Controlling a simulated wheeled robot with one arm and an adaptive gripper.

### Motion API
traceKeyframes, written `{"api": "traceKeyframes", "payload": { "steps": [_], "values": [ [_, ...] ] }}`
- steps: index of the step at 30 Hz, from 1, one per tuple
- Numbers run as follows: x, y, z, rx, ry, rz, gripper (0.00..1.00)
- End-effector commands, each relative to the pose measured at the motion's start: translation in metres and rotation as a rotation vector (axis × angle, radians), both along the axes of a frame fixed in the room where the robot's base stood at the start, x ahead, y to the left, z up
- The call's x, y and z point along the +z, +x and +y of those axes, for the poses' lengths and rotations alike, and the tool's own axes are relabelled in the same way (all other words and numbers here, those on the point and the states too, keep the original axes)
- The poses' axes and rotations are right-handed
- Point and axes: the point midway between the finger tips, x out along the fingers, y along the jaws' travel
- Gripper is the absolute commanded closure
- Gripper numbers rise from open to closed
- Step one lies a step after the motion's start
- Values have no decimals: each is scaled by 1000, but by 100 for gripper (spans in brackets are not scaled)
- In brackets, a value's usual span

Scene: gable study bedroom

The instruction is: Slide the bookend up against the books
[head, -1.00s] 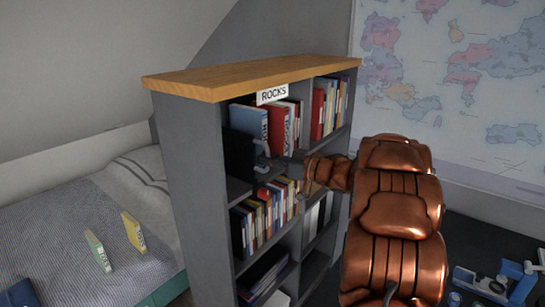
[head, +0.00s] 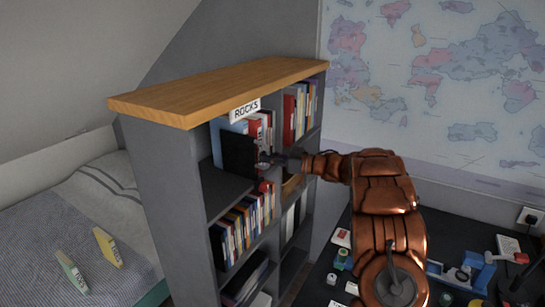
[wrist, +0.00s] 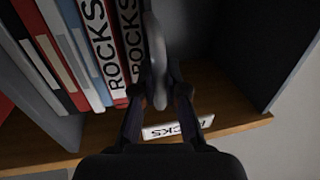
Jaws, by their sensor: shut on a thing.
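The black bookend (head: 238,155) stands upright in the upper-left compartment of the shelf, in front of the row of books (head: 260,124). My gripper (head: 270,163) reaches in from the right and is shut on the bookend's edge. In the wrist view my gripper's fingers (wrist: 160,92) pinch the bookend (wrist: 156,50), seen edge-on as a grey strip. The books marked ROCKS (wrist: 130,40) stand just left of it there. The bookend looks very close to the nearest book; I cannot tell whether they touch. It hides much of the books in the head view.
The bookcase has a wooden top (head: 220,90) and a ROCKS label (head: 245,111) on its edge. Shelf space left of the bookend (head: 222,190) is bare. Lower shelves hold more books (head: 240,225). A bed (head: 90,210) is left, a cluttered dark desk (head: 450,215) right.

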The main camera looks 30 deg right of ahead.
Motion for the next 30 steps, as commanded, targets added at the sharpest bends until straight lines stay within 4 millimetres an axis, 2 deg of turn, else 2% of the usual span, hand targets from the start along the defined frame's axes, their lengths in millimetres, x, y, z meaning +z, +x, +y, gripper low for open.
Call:
{"api": "traceKeyframes", "payload": {
  "steps": [14, 15, 22, 30],
  "values": [
    [0, 3, 1, 5, 1, 1, 100],
    [0, 3, 1, 5, 1, 0, 87],
    [0, 3, 1, 5, 1, 1, 63],
    [0, 3, 1, 6, 0, 0, 62]
  ]
}}
